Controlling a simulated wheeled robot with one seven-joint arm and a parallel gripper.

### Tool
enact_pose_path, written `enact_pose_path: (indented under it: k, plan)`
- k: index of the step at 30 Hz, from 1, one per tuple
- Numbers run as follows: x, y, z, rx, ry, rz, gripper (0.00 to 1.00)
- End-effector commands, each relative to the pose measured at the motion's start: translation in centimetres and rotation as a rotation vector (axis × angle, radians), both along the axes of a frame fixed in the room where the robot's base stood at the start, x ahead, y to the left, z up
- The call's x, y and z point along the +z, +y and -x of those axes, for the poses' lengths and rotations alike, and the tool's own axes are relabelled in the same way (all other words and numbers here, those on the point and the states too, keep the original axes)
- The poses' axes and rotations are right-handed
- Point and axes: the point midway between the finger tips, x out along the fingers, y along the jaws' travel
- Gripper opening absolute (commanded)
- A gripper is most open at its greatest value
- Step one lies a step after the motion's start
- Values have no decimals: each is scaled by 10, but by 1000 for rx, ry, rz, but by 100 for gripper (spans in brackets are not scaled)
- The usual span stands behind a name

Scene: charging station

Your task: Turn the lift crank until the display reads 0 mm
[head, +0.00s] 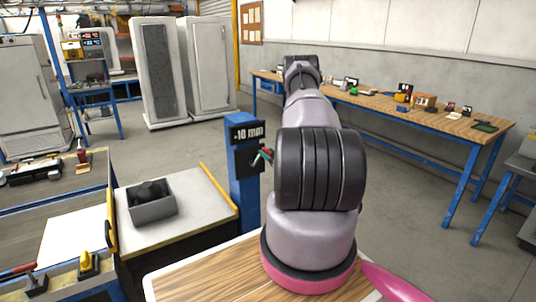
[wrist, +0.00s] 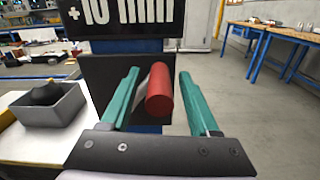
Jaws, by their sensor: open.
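The display (wrist: 122,14) reads +10 mm in the wrist view, its top cut off. It also shows on the blue post in the head view (head: 247,133). The crank's red handle (wrist: 159,92) points toward the wrist camera, in front of a dark plate (wrist: 100,75). My gripper (wrist: 158,73) is open, with one green finger on each side of the red handle. In the head view only a bit of my gripper (head: 263,156) shows; my arm hides the rest and most of the crank.
The blue post (head: 244,195) stands beside a pale worktop (head: 205,195) with a grey bin (head: 152,207). A long wooden workbench (head: 440,118) runs along the right wall. White cabinets (head: 208,65) stand behind. Open floor lies between the post and the workbench.

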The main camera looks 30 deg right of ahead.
Motion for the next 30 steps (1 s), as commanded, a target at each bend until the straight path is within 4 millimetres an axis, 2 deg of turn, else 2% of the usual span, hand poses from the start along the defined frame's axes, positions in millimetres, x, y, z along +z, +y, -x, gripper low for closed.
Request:
enact_pose_path:
  k: [2, 3, 5, 6, 8, 30]
  plan:
    - [0, 0, 0, 0, 0, 0, 62]
    - [0, 0, 0, 0, 0, 0, 58]
    - [0, 0, 0, 0, 0, 0, 35]
    - [0, 0, 0, 0, 0, 0, 20]
    - [0, 0, 0, 0, 0, 0, 0]
    - [0, 0, 1, 0, 1, 0, 0]
